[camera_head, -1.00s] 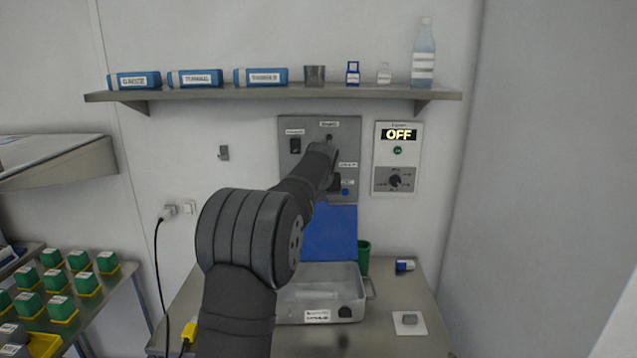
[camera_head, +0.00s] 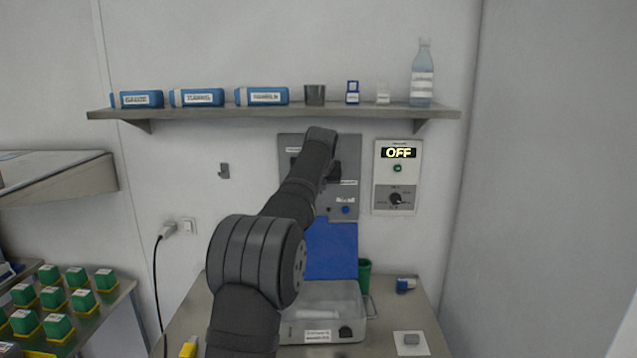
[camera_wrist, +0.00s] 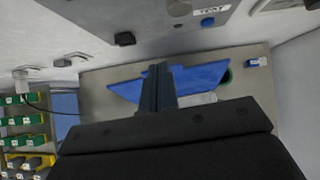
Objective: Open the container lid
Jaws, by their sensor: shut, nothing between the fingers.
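The container (camera_head: 290,328) is a pale metal box with a side handle, standing on the table. Its blue lid (camera_head: 333,250) stands raised at the back, and the box's inside shows. My arm covers the box's left part. In the wrist view the lid (camera_wrist: 205,77) spreads behind my gripper (camera_wrist: 156,75), whose fingers look shut together and empty. In the head view my gripper (camera_head: 334,173) is in front of the grey wall panel, above the lid and apart from it.
A shelf (camera_head: 270,112) with bottles and boxes runs above. A green cup (camera_head: 364,275) stands right of the lid. A white pad (camera_head: 410,350) lies at front right.

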